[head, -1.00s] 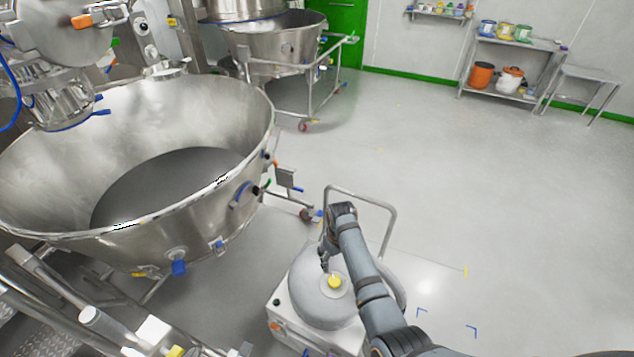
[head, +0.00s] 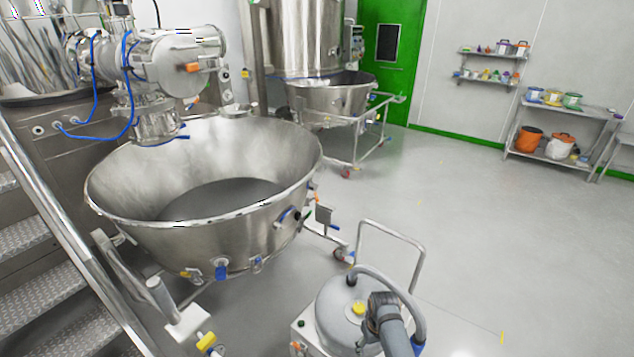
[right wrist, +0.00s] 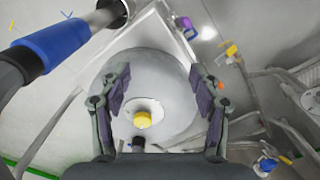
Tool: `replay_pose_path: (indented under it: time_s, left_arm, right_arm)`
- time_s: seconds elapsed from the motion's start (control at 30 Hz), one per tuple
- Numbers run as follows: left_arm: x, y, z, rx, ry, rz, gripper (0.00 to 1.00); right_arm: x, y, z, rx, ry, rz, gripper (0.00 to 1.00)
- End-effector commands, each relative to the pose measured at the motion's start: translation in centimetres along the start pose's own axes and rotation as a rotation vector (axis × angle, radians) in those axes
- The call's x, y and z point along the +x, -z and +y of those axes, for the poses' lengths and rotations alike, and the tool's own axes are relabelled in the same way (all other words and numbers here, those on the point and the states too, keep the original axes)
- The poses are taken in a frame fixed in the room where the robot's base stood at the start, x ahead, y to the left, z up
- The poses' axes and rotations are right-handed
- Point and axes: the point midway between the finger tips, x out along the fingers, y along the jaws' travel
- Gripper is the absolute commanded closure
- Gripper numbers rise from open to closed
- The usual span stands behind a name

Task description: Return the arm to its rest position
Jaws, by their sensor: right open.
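My right gripper (right wrist: 158,75) is open and empty in the right wrist view, its two fingers spread apart. Below it is a grey round-topped drum unit (right wrist: 170,75) with a yellow cap (right wrist: 143,118). A gap seems to lie between the fingers and the drum top. In the head view my right arm comes in at the bottom, and its gripper end (head: 384,301) is beside the yellow cap (head: 359,309) on the drum unit (head: 333,308). The fingertips are hard to make out there. My left gripper is not in view.
A grey hose (head: 388,284) arches close by my right arm; a blue-cuffed tube (right wrist: 60,40) crosses the wrist view. A push handle (head: 392,229) stands behind the drum. A large steel bowl (head: 262,232) stands left. Floor to the right (head: 470,230) is clear.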

Motion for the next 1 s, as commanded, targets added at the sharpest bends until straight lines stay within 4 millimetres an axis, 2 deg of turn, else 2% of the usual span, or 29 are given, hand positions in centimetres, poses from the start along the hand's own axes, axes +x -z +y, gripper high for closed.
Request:
replay_pose_path:
  time_s: [0.03, 0.17, 0.27, 0.37, 0.47, 0.5, 0.57, 0.6, 0.7, 0.8, 0.9, 1.0]
  left_arm:
    - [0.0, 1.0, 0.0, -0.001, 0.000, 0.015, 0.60]
    - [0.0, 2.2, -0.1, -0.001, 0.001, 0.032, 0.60]
    - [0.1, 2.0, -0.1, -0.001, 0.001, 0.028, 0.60]
    - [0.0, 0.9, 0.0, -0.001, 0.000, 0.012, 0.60]
    - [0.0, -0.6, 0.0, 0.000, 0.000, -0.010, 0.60]
    - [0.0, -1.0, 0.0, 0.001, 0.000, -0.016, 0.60]
    - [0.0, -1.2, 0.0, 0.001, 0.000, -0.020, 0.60]
    - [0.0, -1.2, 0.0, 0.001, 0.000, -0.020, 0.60]
    - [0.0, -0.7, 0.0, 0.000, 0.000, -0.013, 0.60]
    - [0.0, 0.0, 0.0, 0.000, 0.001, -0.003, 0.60]
    - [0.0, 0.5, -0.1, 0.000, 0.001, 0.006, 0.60]
    - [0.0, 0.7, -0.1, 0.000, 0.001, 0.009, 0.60]
  right_arm:
    - [1.5, -1.0, 0.1, 0.007, -0.002, -0.004, 0.36]
    - [5.4, -3.6, 0.1, 0.026, -0.005, 0.000, 0.36]
    - [8.8, -6.2, 0.2, 0.046, -0.010, 0.007, 0.36]
    - [12.7, -10.0, 0.3, 0.071, -0.016, 0.012, 0.36]
    - [17.2, -15.8, 0.3, 0.105, -0.024, 0.016, 0.36]
    - [19.1, -18.8, 0.4, 0.121, -0.029, 0.019, 0.36]
    - [21.5, -23.6, 0.4, 0.149, -0.038, 0.026, 0.36]
    - [22.8, -26.6, 0.4, 0.165, -0.043, 0.032, 0.36]
    - [24.8, -33.3, 0.6, 0.200, -0.059, 0.048, 0.36]
    - [25.6, -37.9, 0.8, 0.225, -0.072, 0.061, 0.36]
    - [25.9, -40.3, 0.8, 0.237, -0.079, 0.072, 0.36]
    - [25.9, -41.0, 0.9, 0.242, -0.082, 0.078, 0.36]
